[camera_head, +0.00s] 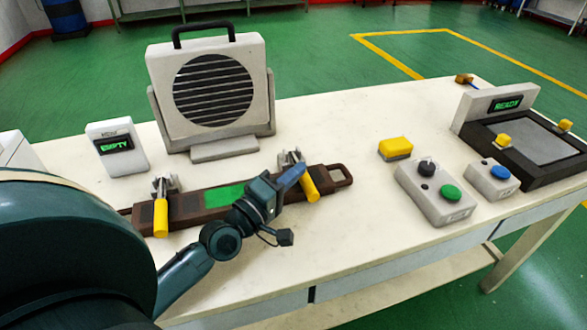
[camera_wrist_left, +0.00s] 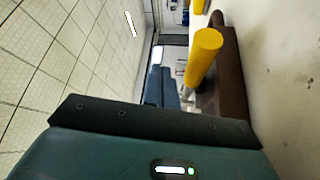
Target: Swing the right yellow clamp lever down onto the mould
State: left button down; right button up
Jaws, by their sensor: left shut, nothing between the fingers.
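The brown mould (camera_head: 135,222) lies along the table with a green patch on top and a handle loop at its right end. The right yellow clamp lever (camera_head: 309,184) extends from its grey clamp (camera_head: 291,158) at the mould's back edge across the mould's right part. The left yellow lever (camera_head: 161,216) crosses the left part. My left gripper (camera_head: 291,175) is shut and empty, just left of the right lever; contact cannot be told. The left wrist view shows a yellow lever (camera_wrist_left: 204,58) close ahead, angled out beside the brown mould (camera_wrist_left: 232,75). My right gripper is not in view.
A grey fan-like unit (camera_head: 212,85) stands behind the mould, with a display reading EMPTY (camera_head: 117,146) to its left. A button box (camera_head: 437,194), a yellow block (camera_head: 396,148) and a READY station (camera_head: 500,103) are at right. The table between mould and button box is clear.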

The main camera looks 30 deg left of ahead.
pick_arm(q)
jog(key=shift+s+f, duration=0.1)
dwell(0.5)
jog(key=b+v, duration=0.2)
jog(key=v, duration=0.9)
jog(key=shift+s+f, duration=0.1)
jog(key=shift+s, duration=0.15)
jog(key=shift+v, duration=0.75)
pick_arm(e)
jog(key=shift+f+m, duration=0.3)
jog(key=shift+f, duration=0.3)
